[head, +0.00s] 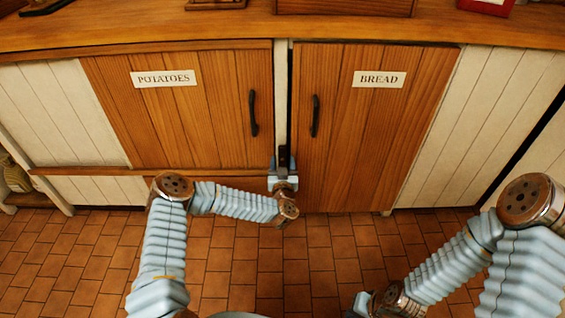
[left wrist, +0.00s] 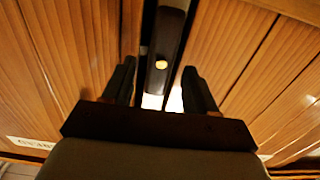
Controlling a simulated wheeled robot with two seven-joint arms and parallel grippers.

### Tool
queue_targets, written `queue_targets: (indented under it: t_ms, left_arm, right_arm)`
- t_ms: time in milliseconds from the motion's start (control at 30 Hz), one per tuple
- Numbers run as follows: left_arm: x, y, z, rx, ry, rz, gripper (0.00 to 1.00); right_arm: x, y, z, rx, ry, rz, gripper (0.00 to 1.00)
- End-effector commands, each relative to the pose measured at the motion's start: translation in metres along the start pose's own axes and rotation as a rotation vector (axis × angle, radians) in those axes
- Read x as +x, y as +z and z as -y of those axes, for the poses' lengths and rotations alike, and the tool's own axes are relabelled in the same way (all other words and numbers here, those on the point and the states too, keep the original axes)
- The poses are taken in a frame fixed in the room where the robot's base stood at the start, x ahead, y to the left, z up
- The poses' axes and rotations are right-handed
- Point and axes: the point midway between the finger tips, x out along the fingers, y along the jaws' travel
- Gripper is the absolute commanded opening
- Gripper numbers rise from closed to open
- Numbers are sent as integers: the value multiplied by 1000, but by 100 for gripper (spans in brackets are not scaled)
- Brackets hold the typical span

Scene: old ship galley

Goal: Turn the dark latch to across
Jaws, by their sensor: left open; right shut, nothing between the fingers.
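The dark latch (head: 283,154) is on the pale post between the two wooden doors, low down, and stands upright there. In the left wrist view the latch (left wrist: 168,40) is a dark bar with a bright brass-coloured spot, running lengthwise between my fingers. My left gripper (head: 284,168) is at the latch, which it partly hides in the head view. Its two fingers (left wrist: 159,84) are open, one on each side of the bar, with visible gaps. My right arm's wrist shows at the bottom edge of the head view; its fingers are out of sight.
The POTATOES door (head: 185,110) is on the left and the BREAD door (head: 375,125) on the right, each with a black handle near the post. A wooden countertop (head: 150,28) runs above. The tiled floor (head: 330,245) in front looks clear.

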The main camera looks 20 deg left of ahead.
Motion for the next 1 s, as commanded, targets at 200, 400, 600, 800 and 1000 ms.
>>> queue_targets:
  t_ms: [200,400,600,800,1000]
  left_arm:
    - [6,0,0,0,1,1,57]
    - [5,0,0,0,1,1,48]
    - [5,0,0,0,1,1,18]
    - [5,0,0,-1,1,1,1]
    - [5,0,0,-33,1,-1,1]
  right_arm:
    - [0,0,0,0,0,0,0]
    - [0,0,0,0,0,0,0]
    - [0,0,0,0,0,0,0]
    - [0,0,0,0,0,0,0]
    - [3,0,-1,0,0,0,0]
